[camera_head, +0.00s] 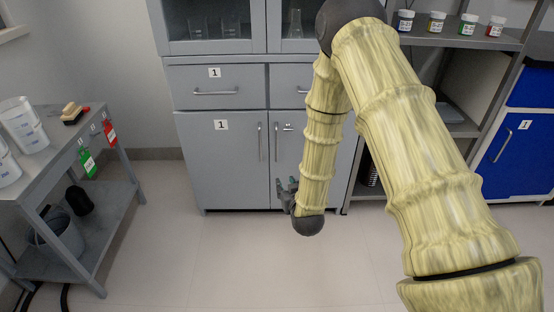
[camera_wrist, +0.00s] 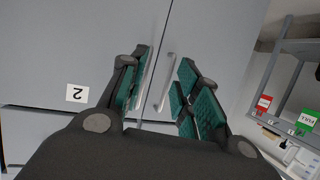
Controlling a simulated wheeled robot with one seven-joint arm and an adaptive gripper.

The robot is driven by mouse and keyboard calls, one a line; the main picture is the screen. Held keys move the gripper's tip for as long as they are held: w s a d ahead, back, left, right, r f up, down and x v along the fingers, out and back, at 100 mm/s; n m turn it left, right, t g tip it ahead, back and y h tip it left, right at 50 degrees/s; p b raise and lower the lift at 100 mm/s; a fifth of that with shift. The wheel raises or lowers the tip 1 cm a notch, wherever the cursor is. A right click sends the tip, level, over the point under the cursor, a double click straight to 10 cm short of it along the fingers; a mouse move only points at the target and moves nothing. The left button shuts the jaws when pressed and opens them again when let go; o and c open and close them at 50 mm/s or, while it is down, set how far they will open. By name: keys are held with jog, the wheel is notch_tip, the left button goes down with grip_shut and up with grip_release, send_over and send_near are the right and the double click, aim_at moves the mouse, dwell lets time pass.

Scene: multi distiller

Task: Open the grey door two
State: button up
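Grey door two (camera_head: 290,165) is the lower right door of the grey cabinet, and it looks shut. My arm hides much of it in the head view. In the wrist view, door two (camera_wrist: 60,40) is on the left with its upside-down "2" label (camera_wrist: 77,93). Its upright bar handle (camera_wrist: 148,78) appears between my fingers, near the left finger. My gripper (camera_head: 287,188) is in front of the lower part of door two. In the wrist view, my gripper (camera_wrist: 163,85) is open with fingers apart; contact with the handle cannot be told.
Grey door one (camera_head: 220,165) is beside door two, with its own bar handle (camera_wrist: 166,82) also between my fingers in the wrist view. A side table (camera_head: 75,165) with beakers stands left. A blue cabinet (camera_head: 520,150) stands right. The floor before the cabinet is clear.

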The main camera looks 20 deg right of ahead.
aim_at(277, 146)
jog(key=w+r+t+b, duration=0.1)
jog(key=w+b, duration=0.2)
jog(key=w, duration=0.2)
jog(key=w+d+r+t+b, duration=0.1)
jog(key=w+b, duration=0.3)
jog(key=w, duration=0.2)
jog(key=w+d+r+t+b, duration=0.1)
jog(key=w+t+b, duration=0.1)
jog(key=w, duration=0.3)
jog(key=shift+w+r+h+b, duration=0.25)
jog(key=shift+w+h+b, duration=0.15)
jog(key=shift+b, duration=0.45)
jog(key=shift+w+d+r+b, duration=0.15)
jog(key=shift+w+b, duration=0.15)
jog(key=shift+w, duration=0.65)
jog(key=shift+c, duration=0.2)
grip_shut()
